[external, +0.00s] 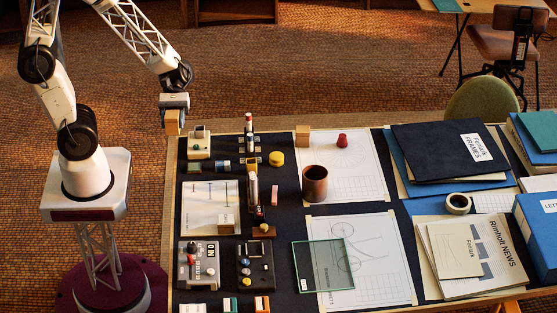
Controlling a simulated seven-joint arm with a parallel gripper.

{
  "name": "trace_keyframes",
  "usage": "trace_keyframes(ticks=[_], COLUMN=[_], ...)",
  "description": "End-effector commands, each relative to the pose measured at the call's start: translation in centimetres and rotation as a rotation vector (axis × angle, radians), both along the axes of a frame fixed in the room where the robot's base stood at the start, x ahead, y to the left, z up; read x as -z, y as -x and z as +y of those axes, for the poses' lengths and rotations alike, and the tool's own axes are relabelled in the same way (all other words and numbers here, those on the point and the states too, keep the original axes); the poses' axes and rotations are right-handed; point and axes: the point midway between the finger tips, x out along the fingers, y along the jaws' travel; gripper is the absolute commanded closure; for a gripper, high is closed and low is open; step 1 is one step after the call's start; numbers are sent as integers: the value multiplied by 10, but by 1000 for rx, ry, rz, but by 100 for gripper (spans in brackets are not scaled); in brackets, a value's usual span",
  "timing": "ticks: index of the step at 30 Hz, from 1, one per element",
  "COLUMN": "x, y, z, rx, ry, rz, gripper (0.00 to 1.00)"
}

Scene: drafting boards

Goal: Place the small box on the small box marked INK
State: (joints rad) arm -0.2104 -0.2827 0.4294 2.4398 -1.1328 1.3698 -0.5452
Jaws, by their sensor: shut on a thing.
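My gripper (174,107) is at the left edge of the desk, in the air beside its far left corner. It is shut on a small tan wooden box (173,124), which hangs below the fingers. Another small wooden box (226,224) stands on the white sheet at the left of the desk. It has faint marking on its front, too small to read for certain; it may be the box marked INK. A third plain wooden box (303,134) stands at the back of the desk. The held box is apart from both.
A grey device (198,142), a red-and-white upright marker (249,123), a brown cup (314,183), a glass plate (323,265) and two control boxes (197,264) crowd the left half. Folders (440,150) and papers fill the right.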

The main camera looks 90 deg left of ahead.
Motion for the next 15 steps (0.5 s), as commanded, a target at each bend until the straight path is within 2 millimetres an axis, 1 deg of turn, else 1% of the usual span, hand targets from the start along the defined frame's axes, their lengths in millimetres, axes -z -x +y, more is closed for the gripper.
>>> trace_keyframes(ticks=[5, 8, 9, 14, 15], x=[-3, -6, -6, -9, -10], y=[-39, -69, -83, -137, -151], z=[12, 22, 27, 46, 51], rx=[-34, -65, -79, -130, -144], ry=[-4, -7, -8, -11, -11], rz=[-2, -2, -2, -2, -3], gripper=[81, 81, 81, 81, 81])
